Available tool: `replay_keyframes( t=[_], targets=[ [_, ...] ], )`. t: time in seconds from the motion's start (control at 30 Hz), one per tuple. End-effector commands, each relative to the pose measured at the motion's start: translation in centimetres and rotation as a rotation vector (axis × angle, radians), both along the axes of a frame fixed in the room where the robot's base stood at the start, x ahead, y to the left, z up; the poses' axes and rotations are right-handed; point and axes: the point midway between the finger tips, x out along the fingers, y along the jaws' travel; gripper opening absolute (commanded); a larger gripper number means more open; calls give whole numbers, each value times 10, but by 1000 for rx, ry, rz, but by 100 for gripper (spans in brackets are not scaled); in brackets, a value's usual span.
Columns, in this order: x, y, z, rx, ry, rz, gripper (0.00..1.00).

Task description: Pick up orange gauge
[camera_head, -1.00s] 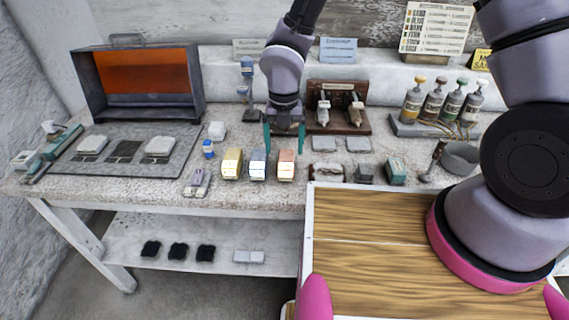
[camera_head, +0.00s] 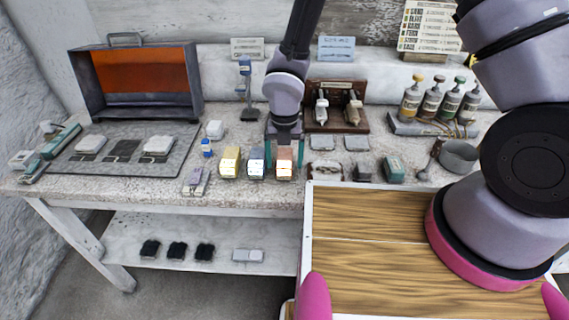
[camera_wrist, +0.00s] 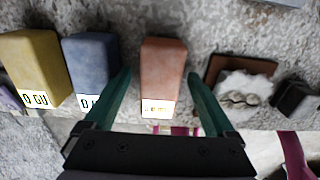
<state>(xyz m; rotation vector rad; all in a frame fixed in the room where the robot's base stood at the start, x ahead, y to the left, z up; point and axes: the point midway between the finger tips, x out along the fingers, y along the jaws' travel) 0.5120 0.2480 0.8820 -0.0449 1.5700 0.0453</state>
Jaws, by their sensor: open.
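The orange gauge (camera_head: 284,163) is a small salmon-orange block with a white label on its front face. It stands on the speckled worktop near the front edge, at the right end of a row with a blue and a yellow block. My gripper (camera_head: 284,156) is open, with its teal fingers pointing down on either side of the gauge. In the wrist view the orange gauge (camera_wrist: 163,75) lies between the two fingertips of my gripper (camera_wrist: 159,80), with a visible gap on each side. It is not held.
The blue block (camera_wrist: 92,68) is close beside the left finger, and the yellow block (camera_head: 230,162) is beyond it. A whitish lump on a brown base (camera_wrist: 240,85) is to the right. A wooden rack (camera_head: 337,106) stands behind.

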Motion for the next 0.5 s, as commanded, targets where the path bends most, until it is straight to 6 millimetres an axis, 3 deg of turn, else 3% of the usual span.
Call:
replay_keyframes(
  t=[0.5],
  targets=[
    [0, 0, -4, 0, 0, 0, 90]
  ],
)
